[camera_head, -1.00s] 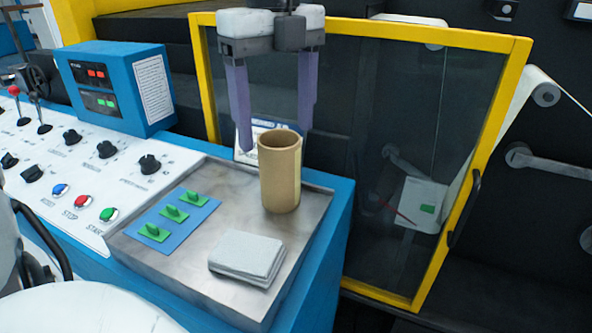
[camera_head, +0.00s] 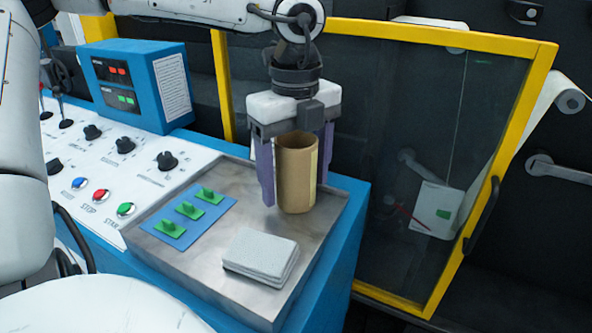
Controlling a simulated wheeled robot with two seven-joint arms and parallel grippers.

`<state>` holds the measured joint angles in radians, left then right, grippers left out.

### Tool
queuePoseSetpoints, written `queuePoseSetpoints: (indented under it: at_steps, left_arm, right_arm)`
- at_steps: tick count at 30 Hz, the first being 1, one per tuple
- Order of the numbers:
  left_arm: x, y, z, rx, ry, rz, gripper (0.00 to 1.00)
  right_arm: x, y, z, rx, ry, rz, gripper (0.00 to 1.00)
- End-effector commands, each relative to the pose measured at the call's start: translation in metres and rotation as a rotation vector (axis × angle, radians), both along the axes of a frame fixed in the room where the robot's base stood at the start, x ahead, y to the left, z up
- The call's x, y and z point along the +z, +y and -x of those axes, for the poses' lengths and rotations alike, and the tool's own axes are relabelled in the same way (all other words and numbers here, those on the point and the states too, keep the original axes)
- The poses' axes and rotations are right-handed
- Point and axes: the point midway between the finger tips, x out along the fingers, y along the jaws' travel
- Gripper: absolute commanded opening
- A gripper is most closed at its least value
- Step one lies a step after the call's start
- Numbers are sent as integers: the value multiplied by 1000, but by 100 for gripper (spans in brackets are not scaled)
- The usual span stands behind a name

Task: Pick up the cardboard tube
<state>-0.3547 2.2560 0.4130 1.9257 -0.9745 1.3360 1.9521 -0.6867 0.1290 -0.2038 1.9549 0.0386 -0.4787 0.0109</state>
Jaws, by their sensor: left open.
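The cardboard tube (camera_head: 298,178) stands upright on the metal tray (camera_head: 207,269), near its back right part. It is brown, with an open top. My left gripper (camera_head: 294,185) has come down over it with its purple fingers apart. One finger is to the left of the tube, and the other is at its right, partly hidden behind it. Whether the fingers touch the tube cannot be told. My right gripper does not show.
A blue mat (camera_head: 182,221) with green pieces and a stack of white cloths (camera_head: 260,257) lie on the tray. A control panel (camera_head: 137,172) and a blue box (camera_head: 137,84) are at left. A yellow-framed door (camera_head: 545,62) stands behind.

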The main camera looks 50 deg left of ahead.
Motion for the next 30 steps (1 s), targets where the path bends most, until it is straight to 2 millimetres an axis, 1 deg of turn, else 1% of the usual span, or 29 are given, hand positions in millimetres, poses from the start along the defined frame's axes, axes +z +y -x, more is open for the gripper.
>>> queuePoseSetpoints:
  at_steps: [2,5,6,10,17,20,23,30]
  left_arm:
    - [0,0,0,0,0,0,72]
    - [0,0,0,0,0,0,57]
    - [0,0,0,0,0,0,50]
    - [1,0,0,0,0,0,28]
    - [2,0,0,0,-1,0,27]
    - [9,0,-1,-1,-3,0,27]
    - [24,0,-1,1,-5,-2,27]
    - [73,0,-1,0,-3,-1,27]
  right_arm:
    - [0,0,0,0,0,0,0]
    - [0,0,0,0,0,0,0]
    - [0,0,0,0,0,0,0]
    - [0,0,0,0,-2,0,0]
    - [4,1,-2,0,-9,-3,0]
    - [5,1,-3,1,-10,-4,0]
    - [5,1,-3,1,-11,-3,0]
    - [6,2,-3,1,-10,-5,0]
